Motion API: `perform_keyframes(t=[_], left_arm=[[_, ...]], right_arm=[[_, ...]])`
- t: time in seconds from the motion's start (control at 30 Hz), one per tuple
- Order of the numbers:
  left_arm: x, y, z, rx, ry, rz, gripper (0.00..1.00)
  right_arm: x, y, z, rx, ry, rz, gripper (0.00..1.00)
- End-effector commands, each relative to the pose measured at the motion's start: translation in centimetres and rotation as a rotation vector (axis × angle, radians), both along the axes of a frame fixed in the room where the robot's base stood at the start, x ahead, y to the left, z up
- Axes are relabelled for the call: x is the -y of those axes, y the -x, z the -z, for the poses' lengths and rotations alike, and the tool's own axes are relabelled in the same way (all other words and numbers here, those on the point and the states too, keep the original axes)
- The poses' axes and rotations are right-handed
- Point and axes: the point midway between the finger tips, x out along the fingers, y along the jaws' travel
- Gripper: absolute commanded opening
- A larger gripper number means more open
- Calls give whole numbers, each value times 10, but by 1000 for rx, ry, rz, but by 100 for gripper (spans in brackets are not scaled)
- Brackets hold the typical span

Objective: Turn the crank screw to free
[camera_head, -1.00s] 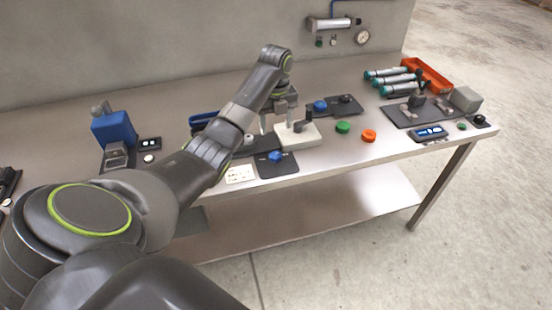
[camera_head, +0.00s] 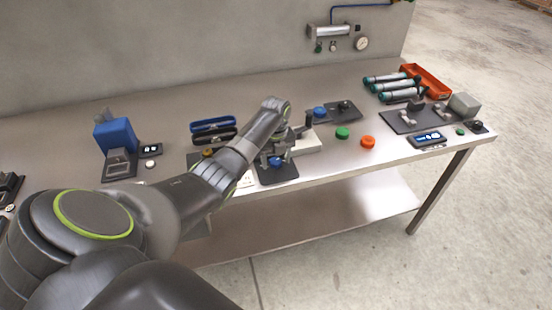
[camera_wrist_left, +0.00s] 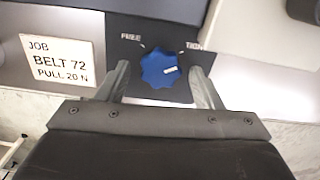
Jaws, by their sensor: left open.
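The crank screw is a blue lobed knob (camera_wrist_left: 165,70) on a dark plate (camera_wrist_left: 125,25) in the left wrist view. The plate is lettered FREE at left and TIGHT, partly cut off, at right. The knob's white mark points right, toward TIGHT. My left gripper (camera_wrist_left: 160,72) is open, one finger on each side of the knob; I cannot tell whether they touch it. In the head view the knob (camera_head: 276,161) is partly under my left gripper (camera_head: 277,151). The right gripper is not in view.
A white block (camera_head: 306,145) with a dark crank stands just behind the plate. A JOB BELT 72, PULL 20 N card (camera_wrist_left: 60,60) lies left of it. Green (camera_head: 342,133) and orange (camera_head: 368,142) round pieces lie to the right. The bench front edge is close.

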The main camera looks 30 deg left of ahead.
Motion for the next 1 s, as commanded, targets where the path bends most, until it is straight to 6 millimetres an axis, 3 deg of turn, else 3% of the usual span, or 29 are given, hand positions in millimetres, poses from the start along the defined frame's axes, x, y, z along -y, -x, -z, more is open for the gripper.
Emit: perform_keyframes(t=[0.03,0.37,0.67,1.0], left_arm=[[0,0,0,0,0,0,57],[0,0,0,0,0,0,15],[0,0,-2,-1,0,-39,15],[1,-1,-3,-2,1,-261,15]], right_arm=[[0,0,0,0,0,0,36],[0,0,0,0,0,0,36],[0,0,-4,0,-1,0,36],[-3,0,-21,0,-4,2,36]])
